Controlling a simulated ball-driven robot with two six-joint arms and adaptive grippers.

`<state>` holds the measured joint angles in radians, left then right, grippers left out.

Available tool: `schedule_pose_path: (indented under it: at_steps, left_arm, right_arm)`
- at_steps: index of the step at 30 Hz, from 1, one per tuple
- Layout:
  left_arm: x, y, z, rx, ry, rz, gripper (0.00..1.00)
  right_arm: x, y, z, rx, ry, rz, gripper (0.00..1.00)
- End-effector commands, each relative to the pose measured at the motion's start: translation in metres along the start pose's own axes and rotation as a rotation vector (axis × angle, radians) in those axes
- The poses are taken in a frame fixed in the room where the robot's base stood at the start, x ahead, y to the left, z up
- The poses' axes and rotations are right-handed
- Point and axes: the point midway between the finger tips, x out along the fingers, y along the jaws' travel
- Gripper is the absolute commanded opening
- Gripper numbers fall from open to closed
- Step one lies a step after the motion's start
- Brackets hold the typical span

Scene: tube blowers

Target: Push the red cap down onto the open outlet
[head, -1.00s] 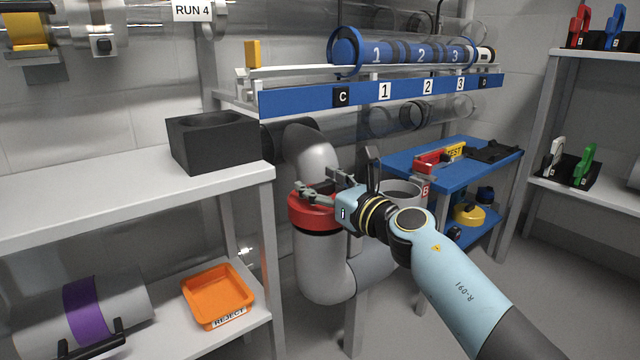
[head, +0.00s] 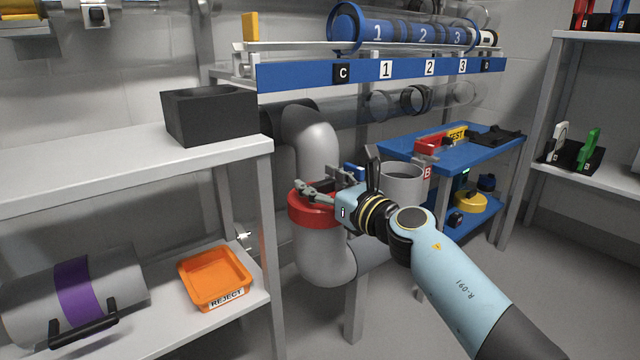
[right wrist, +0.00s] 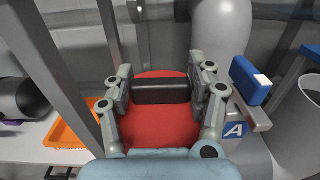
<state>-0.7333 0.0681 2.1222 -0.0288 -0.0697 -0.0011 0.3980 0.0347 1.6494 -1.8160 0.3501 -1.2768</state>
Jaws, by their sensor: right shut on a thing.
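The red cap (head: 312,210) sits level on top of the upright grey outlet pipe (head: 318,255) in the head view. Its red rim meets the pipe top with no dark band showing between them. My right gripper (head: 316,190) is over the cap. In the right wrist view, the gripper (right wrist: 163,90) is shut on the black bar handle (right wrist: 161,91) across the top of the red cap (right wrist: 165,125). The pipe mouth is hidden under the cap. My left gripper is not in view.
A blue latch (right wrist: 250,80) and an "A" marker (right wrist: 235,130) are beside the cap. An open grey pipe (head: 404,188) marked B stands to its right. A shelf with an orange reject tray (head: 214,277) is on the left; a blue table (head: 400,150) is behind.

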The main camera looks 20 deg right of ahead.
Motion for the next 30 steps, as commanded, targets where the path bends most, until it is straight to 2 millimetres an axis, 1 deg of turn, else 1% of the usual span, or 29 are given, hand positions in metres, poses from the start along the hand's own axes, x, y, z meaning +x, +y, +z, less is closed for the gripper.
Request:
schedule_pose_path:
  at_steps: [15,16,18,22,30]
  left_arm:
    - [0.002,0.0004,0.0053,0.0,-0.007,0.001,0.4]
    - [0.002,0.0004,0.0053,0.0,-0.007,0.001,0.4]
    - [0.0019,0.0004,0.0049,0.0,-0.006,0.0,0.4]
    - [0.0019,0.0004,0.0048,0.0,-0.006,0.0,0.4]
    - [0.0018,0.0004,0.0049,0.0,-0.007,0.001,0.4]
  right_arm:
    - [0.0,0.0,-0.006,0.001,0.0,0.0,0.17]
    - [0.0,0.0,-0.006,0.001,0.0,0.0,0.57]
    - [0.0,0.0,-0.0056,0.001,0.0,0.0,0.66]
    - [-0.0001,0.0001,-0.0057,0.0,0.001,0.0,0.83]
    - [-0.0008,0.0001,-0.0063,0.0,0.002,0.0,0.84]
